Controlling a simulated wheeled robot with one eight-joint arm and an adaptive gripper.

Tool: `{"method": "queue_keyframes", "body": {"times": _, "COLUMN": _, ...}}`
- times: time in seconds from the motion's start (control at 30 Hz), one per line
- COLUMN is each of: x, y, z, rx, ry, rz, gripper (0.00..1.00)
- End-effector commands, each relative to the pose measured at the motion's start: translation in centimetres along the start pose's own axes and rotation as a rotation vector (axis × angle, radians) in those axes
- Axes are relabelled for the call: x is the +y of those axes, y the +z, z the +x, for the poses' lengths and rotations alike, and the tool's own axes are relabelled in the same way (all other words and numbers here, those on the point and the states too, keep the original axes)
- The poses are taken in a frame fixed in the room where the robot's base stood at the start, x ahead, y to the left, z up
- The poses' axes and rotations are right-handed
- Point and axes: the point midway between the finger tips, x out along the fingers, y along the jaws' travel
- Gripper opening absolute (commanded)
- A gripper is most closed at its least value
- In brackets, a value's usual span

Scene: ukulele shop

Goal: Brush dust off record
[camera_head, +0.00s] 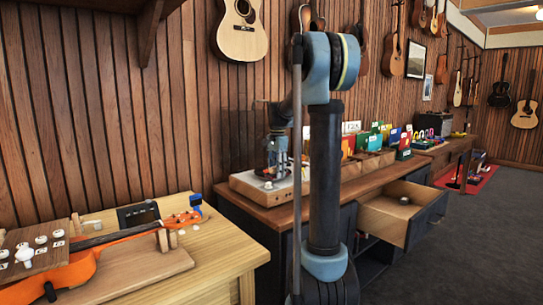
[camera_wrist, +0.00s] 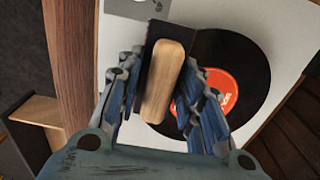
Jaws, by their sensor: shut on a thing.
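A black record with a red-orange label (camera_wrist: 240,75) lies on a white turntable (camera_wrist: 292,20) in the wrist view. My gripper (camera_wrist: 158,88) is shut on a brush with a light wooden handle (camera_wrist: 164,80) and a dark edge. The brush is over the left part of the record and covers some of the label. I cannot tell whether it touches the record.
An open drawer (camera_head: 385,222) sticks out of the counter's front and holds a small round object. Colorful record sleeves (camera_head: 385,138) stand right of the turntable. An orange ukulele (camera_head: 75,270) lies on a light workbench (camera_head: 215,255) at left. Guitars hang on the wall.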

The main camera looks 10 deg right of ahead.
Motion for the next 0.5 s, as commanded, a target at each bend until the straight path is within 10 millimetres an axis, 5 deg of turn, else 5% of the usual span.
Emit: {"method": "queue_keyframes", "body": {"times": 0.5, "x": -0.2, "y": 0.7, "z": -4.4, "rx": 0.0, "ry": 0.0, "rz": 0.003, "gripper": 0.08}}
